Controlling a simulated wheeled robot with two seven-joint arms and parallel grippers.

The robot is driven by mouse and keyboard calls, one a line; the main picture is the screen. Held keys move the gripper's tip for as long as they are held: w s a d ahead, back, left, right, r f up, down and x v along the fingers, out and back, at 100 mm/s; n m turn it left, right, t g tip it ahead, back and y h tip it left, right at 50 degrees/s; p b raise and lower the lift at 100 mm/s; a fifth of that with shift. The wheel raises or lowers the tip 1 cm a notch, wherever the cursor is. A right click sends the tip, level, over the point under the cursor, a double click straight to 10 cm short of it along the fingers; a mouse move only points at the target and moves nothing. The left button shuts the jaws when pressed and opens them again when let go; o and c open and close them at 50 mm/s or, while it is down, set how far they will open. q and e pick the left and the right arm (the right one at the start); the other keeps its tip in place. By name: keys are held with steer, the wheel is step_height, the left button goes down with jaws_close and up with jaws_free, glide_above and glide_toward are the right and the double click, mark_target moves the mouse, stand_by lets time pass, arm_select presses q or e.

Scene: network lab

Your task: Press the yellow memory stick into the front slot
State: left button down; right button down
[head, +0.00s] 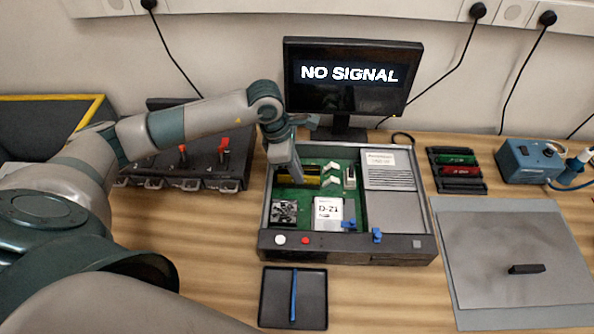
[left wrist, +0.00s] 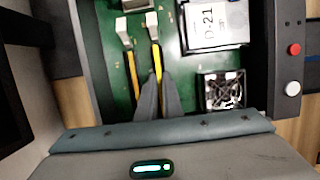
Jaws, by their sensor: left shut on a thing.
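The open computer case (head: 348,247) holds a green board (head: 352,200) with two memory slots side by side. My left gripper (head: 299,182) reaches down into the case, shut on the yellow memory stick (head: 312,181). In the left wrist view, my left gripper (left wrist: 157,84) pinches the yellow stick (left wrist: 157,60), which stands on edge along the slot line nearer the case front. A second yellow-edged strip (left wrist: 132,70) lies parallel behind it. White latches (left wrist: 152,24) show at the slot ends. How deep the stick sits is hidden. My right gripper is out of view.
A fan (head: 284,212) and a D-21 drive (head: 328,214) sit in front of the slots. A dark tray with a blue tool (head: 294,296) lies before the case. A rack with green and red sticks (head: 459,171) and a grey mat (head: 500,245) are at right.

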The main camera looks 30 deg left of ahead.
arm_select(q)
steer(key=shift+a+f+b, duration=0.2)
steer(key=shift+f+b, duration=0.25)
steer(key=shift+f, duration=0.15)
steer(key=c, duration=1.8)
jaws_free()
steer(key=shift+s, duration=0.1)
steer(key=shift+c, duration=0.2)
steer(key=shift+o, duration=1.1)
steer(key=shift+a+f, duration=0.1)
steer(key=shift+f, duration=0.05)
steer(key=shift+r, duration=0.2)
steer(key=shift+d+r+p, duration=0.2)
steer(key=shift+r+p, duration=0.1)
steer(key=shift+r, duration=0.4)
steer(key=shift+d+r+p, duration=0.2)
steer(key=shift+r+p, duration=0.1)
steer(key=shift+r, duration=0.35)
steer(key=shift+p+v, duration=0.45)
steer(key=shift+v, duration=0.4)
steer(key=shift+w+d+r+p, duration=0.15)
steer(key=shift+r+p, duration=0.75)
steer(key=shift+r, duration=1.15)
